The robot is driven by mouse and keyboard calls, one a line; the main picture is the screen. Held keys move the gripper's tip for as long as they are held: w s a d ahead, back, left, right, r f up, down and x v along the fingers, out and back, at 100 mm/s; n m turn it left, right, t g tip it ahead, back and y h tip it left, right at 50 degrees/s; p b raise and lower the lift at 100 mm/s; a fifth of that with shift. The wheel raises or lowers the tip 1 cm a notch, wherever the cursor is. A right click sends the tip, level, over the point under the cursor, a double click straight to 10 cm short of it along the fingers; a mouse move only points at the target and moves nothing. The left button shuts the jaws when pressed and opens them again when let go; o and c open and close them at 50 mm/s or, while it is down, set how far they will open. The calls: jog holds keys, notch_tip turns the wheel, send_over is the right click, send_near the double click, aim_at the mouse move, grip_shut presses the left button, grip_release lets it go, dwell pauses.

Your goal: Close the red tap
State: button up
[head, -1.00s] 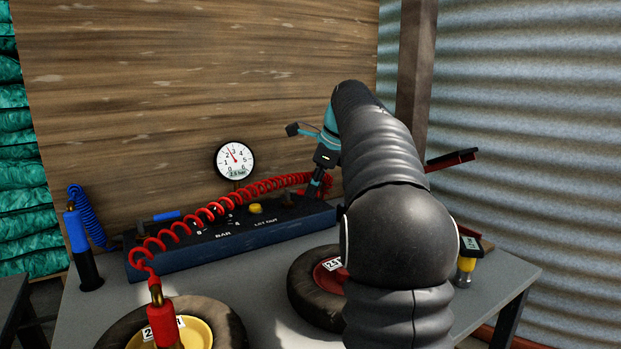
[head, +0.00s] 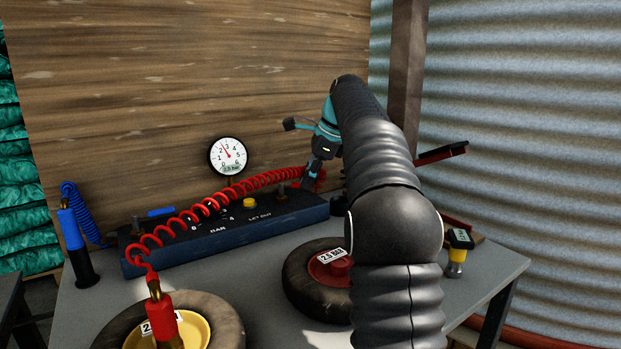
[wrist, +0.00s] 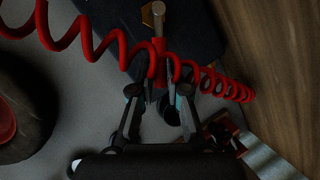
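Red shows beside my fingertips at the right end of the dark blue box (head: 230,236) in the head view; I cannot clearly tell the red tap's lever from the coiled red hose (head: 195,222) there. My gripper (head: 310,180) points down at that end. In the wrist view, my gripper (wrist: 160,92) has its fingers partly apart, with the red hose (wrist: 88,48) crossing just beyond the tips. A grey stem (wrist: 158,42) stands in line with the gap. I see nothing clearly clamped. The tap's position is hidden by the hose and fingers.
A round gauge (head: 228,156) stands behind the box. A blue lever (head: 161,212) and yellow button (head: 249,203) are on the box. Tyres with a yellow hub (head: 196,328) and a red hub (head: 320,268) lie on the grey table (head: 262,320). The wooden wall (head: 180,80) is close behind.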

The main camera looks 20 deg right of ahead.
jog(key=o, duration=0.4)
jog(key=shift+a, duration=0.1)
jog(key=shift+o, duration=0.2)
jog(key=shift+r, duration=0.25)
jog(key=v, duration=0.7)
jog(key=shift+s, duration=0.1)
jog(key=shift+c, duration=0.2)
